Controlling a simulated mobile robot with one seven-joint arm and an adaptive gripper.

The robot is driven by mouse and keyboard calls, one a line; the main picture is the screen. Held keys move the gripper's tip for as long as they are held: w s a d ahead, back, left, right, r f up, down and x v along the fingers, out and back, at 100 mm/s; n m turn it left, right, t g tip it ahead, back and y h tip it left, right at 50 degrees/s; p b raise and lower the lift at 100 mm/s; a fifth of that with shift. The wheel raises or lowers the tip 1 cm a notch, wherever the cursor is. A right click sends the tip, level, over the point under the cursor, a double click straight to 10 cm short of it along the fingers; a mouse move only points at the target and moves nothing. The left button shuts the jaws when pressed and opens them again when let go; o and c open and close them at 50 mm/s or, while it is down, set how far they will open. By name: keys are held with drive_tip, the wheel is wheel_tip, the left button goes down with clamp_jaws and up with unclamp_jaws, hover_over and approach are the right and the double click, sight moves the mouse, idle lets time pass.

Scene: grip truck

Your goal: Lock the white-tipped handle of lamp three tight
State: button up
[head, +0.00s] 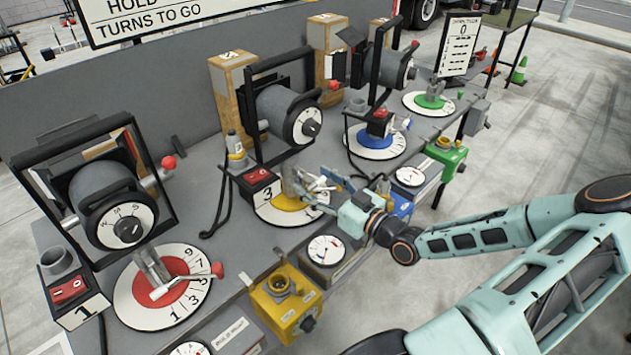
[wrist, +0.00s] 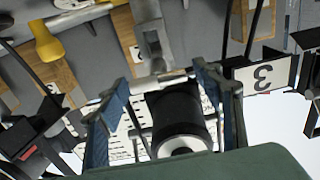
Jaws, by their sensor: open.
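Lamp three (head: 290,112) hangs in a black yoke at mid-bench, behind the black switch box marked 3 (head: 262,184). Its grey clamp post (head: 291,184) stands on a white dial with a yellow centre (head: 284,204). My gripper (head: 318,187) is at the right side of this post, above the dial. In the wrist view my gripper (wrist: 162,88) has its two blue fingers apart, and the pale handle bar (wrist: 168,78) lies across the space between them. I cannot tell whether a finger touches it. The handle's white tip is partly lost among the fingers in the head view.
Lamp one (head: 108,205) and its red dial (head: 160,286) stand at front left. A blue dial (head: 376,139) and a green dial (head: 429,102) lie farther back. A yellow box (head: 287,303) and a gauge (head: 327,250) sit along the near bench edge.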

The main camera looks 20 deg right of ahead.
drive_tip(key=c, duration=1.2)
